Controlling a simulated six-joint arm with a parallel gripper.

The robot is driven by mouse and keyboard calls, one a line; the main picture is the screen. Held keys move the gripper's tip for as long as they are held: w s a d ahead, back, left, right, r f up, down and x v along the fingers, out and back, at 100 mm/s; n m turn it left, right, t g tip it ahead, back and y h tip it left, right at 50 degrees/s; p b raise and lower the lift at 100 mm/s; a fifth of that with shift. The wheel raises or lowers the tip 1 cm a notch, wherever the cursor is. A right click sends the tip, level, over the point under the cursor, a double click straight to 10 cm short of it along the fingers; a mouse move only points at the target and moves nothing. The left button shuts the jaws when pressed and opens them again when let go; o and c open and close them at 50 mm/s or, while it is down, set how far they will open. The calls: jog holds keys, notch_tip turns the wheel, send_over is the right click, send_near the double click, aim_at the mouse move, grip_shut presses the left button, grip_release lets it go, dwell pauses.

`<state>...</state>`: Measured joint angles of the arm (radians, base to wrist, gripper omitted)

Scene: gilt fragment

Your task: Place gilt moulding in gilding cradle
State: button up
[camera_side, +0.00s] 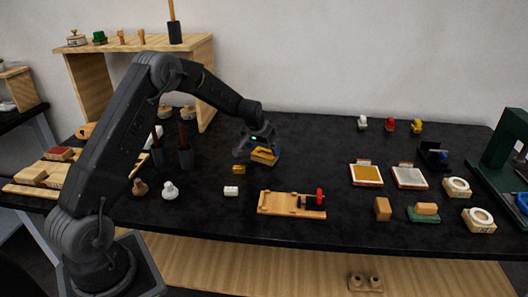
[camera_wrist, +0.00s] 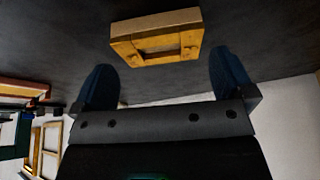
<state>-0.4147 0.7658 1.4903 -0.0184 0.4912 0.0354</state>
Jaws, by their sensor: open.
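The gilt moulding (camera_wrist: 155,20) is a golden-yellow block with a rectangular recess and pale wood at one end. In the wrist view it lies on the black table just beyond my fingertips, in the space between them. In the side view it shows as a yellow piece (camera_side: 265,158) beneath my gripper (camera_side: 260,147). My gripper (camera_wrist: 165,62) is open, with a dark finger to either side and nothing held. The likely gilding cradle (camera_side: 283,203), a light wooden board with a clamp and red knob, lies empty in front of the gripper, to its right.
A small yellow piece (camera_side: 239,169) and a white block (camera_side: 231,191) lie near my gripper. Dark pots (camera_side: 185,158) stand to the left. Gold (camera_side: 367,174) and silver (camera_side: 409,177) leaf pads, tape rolls (camera_side: 479,219) and blocks (camera_side: 382,209) fill the right. The table between moulding and cradle is mostly clear.

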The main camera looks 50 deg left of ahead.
jog(key=s+d+r+m, duration=0.1)
jog(key=s+d+r, duration=0.3)
jog(key=r, duration=0.4)
jog(key=s+d+r, duration=0.4)
jog(key=r, duration=0.4)
jog(key=s+d+r+m, duration=0.1)
jog(key=s+d+r, duration=0.2)
jog(key=s+d, duration=0.3)
jog(key=s+d+r+m+t+h, duration=0.1)
jog(key=s+d+r, duration=0.2)
jog(key=s, duration=0.9)
jog(key=d, duration=0.3)
jog(key=shift+d+m, duration=0.3)
jog(key=shift+d, duration=0.05)
jog(key=shift+m+h, duration=0.4)
jog(key=shift+m, duration=0.1)
jog(key=s+d, duration=0.1)
jog(key=s, duration=0.1)
jog(key=s+f, duration=0.1)
jog(key=s, duration=0.2)
jog(key=s+d, duration=0.1)
jog(key=s, duration=0.2)
jog(key=shift+d+f, duration=0.35)
jog(key=shift+f, duration=0.05)
jog(key=shift+c, duration=0.5)
jog(key=shift+s+f, duration=0.1)
jog(key=shift+s, duration=0.05)
jog(key=shift+c, duration=0.5)
